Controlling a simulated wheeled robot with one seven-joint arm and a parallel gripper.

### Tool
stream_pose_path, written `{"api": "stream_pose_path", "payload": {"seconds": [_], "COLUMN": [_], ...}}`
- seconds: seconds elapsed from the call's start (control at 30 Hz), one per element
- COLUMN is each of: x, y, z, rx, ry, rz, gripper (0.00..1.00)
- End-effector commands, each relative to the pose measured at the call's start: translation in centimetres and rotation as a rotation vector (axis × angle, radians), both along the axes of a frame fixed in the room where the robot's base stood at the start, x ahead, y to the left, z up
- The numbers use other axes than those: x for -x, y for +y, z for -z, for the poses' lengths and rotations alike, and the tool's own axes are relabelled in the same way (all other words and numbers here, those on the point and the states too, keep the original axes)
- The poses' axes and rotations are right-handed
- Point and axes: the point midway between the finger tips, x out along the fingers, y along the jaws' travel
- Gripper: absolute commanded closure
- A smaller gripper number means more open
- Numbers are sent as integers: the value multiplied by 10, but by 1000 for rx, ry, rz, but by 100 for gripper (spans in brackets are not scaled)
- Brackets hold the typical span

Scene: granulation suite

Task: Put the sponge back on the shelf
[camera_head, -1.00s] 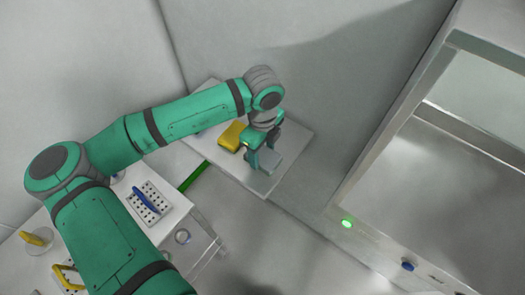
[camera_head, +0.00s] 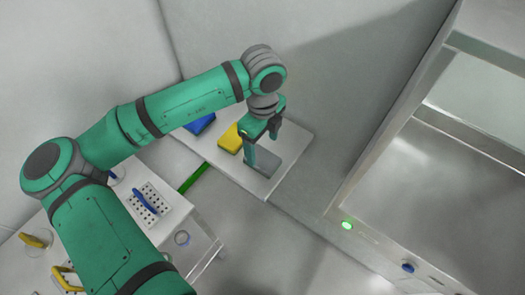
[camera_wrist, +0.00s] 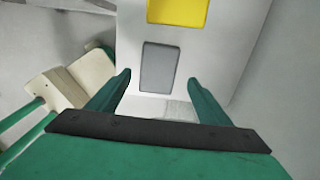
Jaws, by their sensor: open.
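A flat grey rounded rectangle (camera_head: 272,160), which may be the sponge, lies on the white shelf (camera_head: 299,138). It also shows whole in the wrist view (camera_wrist: 160,68), lying flat beyond my fingertips. My gripper (camera_head: 262,150) is over the shelf, at the grey piece in the head view. In the wrist view my gripper's two fingers (camera_wrist: 160,92) stand wide apart with nothing held between them. A yellow block (camera_head: 230,138) lies on the shelf beside the grey piece, and a blue block (camera_head: 199,124) lies farther left, partly behind my arm.
A white bench (camera_head: 183,203) with a perforated rack (camera_head: 149,200) stands at the lower left. A green bar (camera_head: 194,178) lies between bench and shelf. A metal cabinet (camera_head: 387,150) with a glowing green button (camera_head: 346,225) stands on the right. Open floor lies below the shelf.

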Motion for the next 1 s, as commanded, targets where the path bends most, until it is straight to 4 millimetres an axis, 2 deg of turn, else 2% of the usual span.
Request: {"api": "stream_pose_path", "payload": {"seconds": [0.03,0.2,0.4,1.0], "x": [-1,-1,0,0], "y": [-1,0,0,0], "z": [-11,-42,-64,-69], "rx": [1,0,1,-1], "ry": [-2,-2,-1,1], "rz": [0,0,-1,-1], "gripper": [28,28,28,28]}}
